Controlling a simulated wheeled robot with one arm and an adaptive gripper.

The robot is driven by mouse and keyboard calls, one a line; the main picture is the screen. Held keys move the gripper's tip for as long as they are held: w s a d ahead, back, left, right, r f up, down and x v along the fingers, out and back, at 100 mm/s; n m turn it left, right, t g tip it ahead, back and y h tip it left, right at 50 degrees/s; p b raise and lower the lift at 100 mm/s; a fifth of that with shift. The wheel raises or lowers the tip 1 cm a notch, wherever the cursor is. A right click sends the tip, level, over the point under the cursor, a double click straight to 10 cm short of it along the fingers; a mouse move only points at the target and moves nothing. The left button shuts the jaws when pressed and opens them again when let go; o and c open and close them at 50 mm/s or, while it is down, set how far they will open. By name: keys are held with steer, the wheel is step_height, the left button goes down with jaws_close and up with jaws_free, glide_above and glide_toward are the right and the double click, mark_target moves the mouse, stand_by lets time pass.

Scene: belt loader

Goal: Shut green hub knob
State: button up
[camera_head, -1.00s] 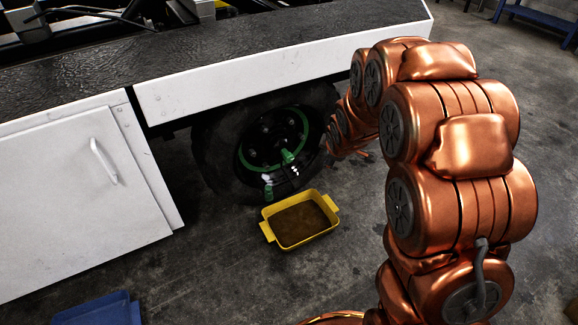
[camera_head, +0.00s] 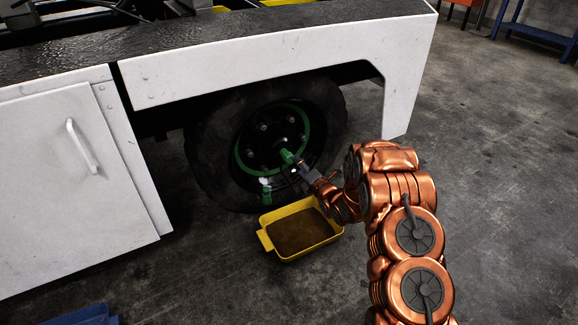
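The green hub knob (camera_head: 287,156) sits at the middle of the black wheel (camera_head: 211,150), which has a green ring (camera_head: 241,158) on it. A second small green piece (camera_head: 266,185) shows low on the wheel. My copper arm reaches in from the lower right. My gripper (camera_head: 297,169) is at the hub, just below and right of the green knob. The fingers are small and dark against the wheel. I cannot tell whether they touch the knob or how far apart they are.
A yellow tray (camera_head: 265,240) with a brown bottom stands on the floor under the wheel. The white body panel (camera_head: 270,62) overhangs the wheel. A white door with a handle (camera_head: 82,146) is at left. A blue object (camera_head: 85,316) lies lower left.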

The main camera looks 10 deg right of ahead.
mark_target(290, 161)
steer(key=shift+n+t+y, duration=0.3)
steer(key=shift+n+t, duration=0.1)
steer(key=b+x, duration=0.1)
steer(key=x, duration=0.2)
steer(key=f+b+x, duration=0.1)
steer(key=b+x, duration=0.1)
steer(key=x, duration=0.1)
steer(key=shift+w+a+f, duration=0.2)
steer(key=shift+w+a, duration=0.1)
steer(key=shift+a, duration=0.05)
steer(key=shift+w+a+r+b, duration=0.15)
steer(key=shift+w+b, duration=0.15)
steer(key=shift+w, duration=0.2)
steer(key=c, duration=1.1)
steer(key=shift+c, duration=0.2)
steer(key=shift+p, duration=0.3)
